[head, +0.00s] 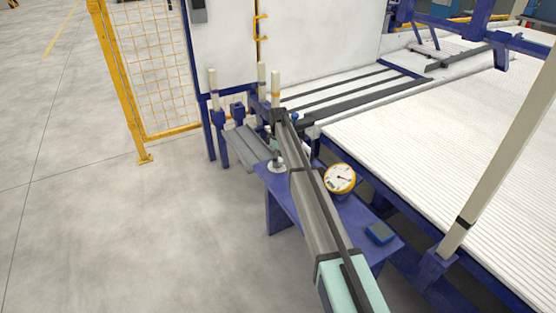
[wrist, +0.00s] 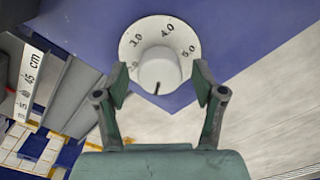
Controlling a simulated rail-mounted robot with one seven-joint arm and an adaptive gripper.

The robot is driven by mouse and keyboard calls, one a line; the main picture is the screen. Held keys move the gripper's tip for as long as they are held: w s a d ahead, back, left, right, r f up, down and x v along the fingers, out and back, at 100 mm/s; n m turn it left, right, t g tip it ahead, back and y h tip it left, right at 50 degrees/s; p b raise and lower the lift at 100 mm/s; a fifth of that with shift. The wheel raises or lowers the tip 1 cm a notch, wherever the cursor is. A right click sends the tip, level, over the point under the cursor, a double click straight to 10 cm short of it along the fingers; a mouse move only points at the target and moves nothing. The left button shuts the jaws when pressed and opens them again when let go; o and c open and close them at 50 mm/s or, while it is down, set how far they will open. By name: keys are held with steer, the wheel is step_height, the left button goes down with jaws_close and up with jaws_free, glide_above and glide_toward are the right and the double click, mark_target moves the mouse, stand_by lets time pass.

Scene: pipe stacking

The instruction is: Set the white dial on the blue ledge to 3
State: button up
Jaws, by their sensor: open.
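The white dial (wrist: 157,24) sits on the blue ledge (wrist: 90,32) in the wrist view. My gripper (wrist: 161,76) is open, with one finger on each side of the knob and gaps between. In the head view the dial (head: 276,167) is small at the left end of the ledge (head: 284,191), with my gripper (head: 277,155) just above it.
A yellow-rimmed round gauge (head: 340,178) and a small blue box (head: 380,233) are on the ledge, right of my arm. White ribbed pipes (head: 440,135) fill the right side. A ruler marked in cm (wrist: 28,82) is at left in the wrist view. Open floor lies left.

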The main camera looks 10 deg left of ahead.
steer(key=c, duration=1.1)
steer(key=shift+c, duration=0.2)
